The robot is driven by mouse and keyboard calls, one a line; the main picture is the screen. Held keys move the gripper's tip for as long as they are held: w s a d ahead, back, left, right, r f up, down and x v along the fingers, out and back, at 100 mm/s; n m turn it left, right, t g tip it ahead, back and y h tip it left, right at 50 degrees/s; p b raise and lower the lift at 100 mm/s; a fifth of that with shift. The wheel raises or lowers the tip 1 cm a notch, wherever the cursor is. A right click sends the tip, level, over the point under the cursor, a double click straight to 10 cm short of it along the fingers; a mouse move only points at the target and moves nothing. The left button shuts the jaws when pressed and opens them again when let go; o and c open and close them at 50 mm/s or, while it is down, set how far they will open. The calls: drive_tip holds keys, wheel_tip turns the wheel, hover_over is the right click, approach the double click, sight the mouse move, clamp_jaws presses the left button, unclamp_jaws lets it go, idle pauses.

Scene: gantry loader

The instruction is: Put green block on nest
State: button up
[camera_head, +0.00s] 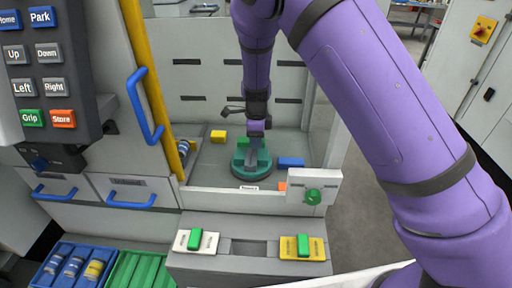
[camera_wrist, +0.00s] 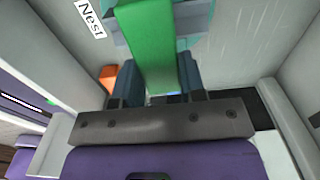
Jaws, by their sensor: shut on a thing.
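My gripper (camera_head: 254,150) points down over the round teal nest (camera_head: 251,172) inside the grey enclosure. A small label stands in front of the nest, and a "Nest" label also shows in the wrist view. In the wrist view the green block (camera_wrist: 148,45) sits between the two dark fingers of my gripper (camera_wrist: 157,88), which is shut on it. In the head view part of the green block (camera_head: 243,143) shows beside the fingers, at the nest. I cannot tell whether the block touches the nest. Part of the nest (camera_wrist: 206,20) shows behind the block in the wrist view.
A yellow block (camera_head: 218,136) lies left of the nest, a blue block (camera_head: 290,162) right and an orange block (camera_head: 282,186) front right. A low front wall (camera_head: 235,202) and the yellow post (camera_head: 156,80) bound the space. A button panel (camera_head: 45,75) stands at left.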

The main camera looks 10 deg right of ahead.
sight(256, 154)
drive_tip(key=shift+f, duration=1.8)
drive_tip(key=shift+f, duration=0.15)
drive_tip(key=o, duration=0.9)
drive_tip(key=shift+o, duration=0.2)
wheel_tip(256, 154, up, 12)
drive_tip(key=shift+r, duration=0.15)
